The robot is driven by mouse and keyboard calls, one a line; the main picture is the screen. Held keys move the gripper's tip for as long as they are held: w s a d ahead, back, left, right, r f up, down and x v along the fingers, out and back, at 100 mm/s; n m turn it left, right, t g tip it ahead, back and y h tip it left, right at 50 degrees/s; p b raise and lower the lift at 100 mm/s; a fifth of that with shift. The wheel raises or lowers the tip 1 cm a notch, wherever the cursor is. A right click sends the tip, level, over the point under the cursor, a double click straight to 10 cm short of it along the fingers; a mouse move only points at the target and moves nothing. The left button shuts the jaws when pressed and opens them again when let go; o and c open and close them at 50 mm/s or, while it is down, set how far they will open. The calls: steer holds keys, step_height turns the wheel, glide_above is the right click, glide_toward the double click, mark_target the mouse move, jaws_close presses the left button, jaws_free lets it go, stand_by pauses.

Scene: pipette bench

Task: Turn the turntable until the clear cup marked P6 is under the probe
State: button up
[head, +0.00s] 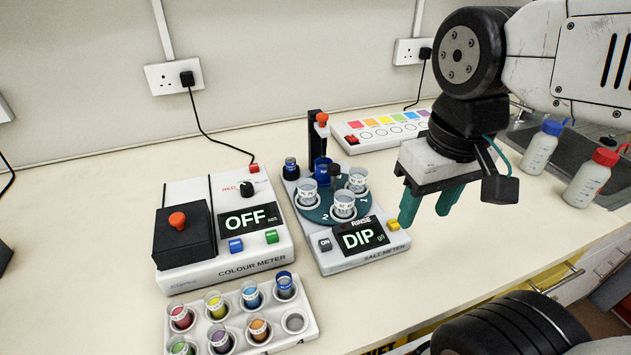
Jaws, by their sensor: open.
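The salt meter (385,252) stands on the bench with its display reading DIP. Its teal turntable (322,213) carries clear cups at the left (307,188), front (344,206) and right (357,179). Their markings are too small to read, so I cannot tell which is P6. A blue cup (322,170) is at the back, by the black probe post (315,140) with its red knob. The probe tip is not clearly visible. My gripper (425,209) is open and empty, its green fingers pointing down to the right of the turntable, apart from the cups.
The colour meter (265,262), showing OFF, stands left. A white rack (295,340) of coloured cups is in front of it. A dark blue-capped vial (290,168) stands beside the turntable. A colour chart (375,128) lies behind. Wash bottles (592,178) stand at the right by the sink.

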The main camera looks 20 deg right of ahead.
steer(key=w+a+f+m+g, duration=0.1)
steer(key=w+m, duration=0.1)
steer(key=w, duration=0.7)
steer(key=w+a+m+g, duration=0.1)
steer(key=w+a+m, duration=0.15)
steer(key=w, duration=0.75)
steer(key=r+m+t, duration=0.1)
steer(key=m, duration=0.3)
glide_above(334, 166)
steer(key=shift+r, duration=0.1)
steer(key=shift+f+m, duration=0.25)
steer(key=shift+f, duration=0.05)
step_height(334, 166, down, 7)
steer(key=shift+f, duration=0.15)
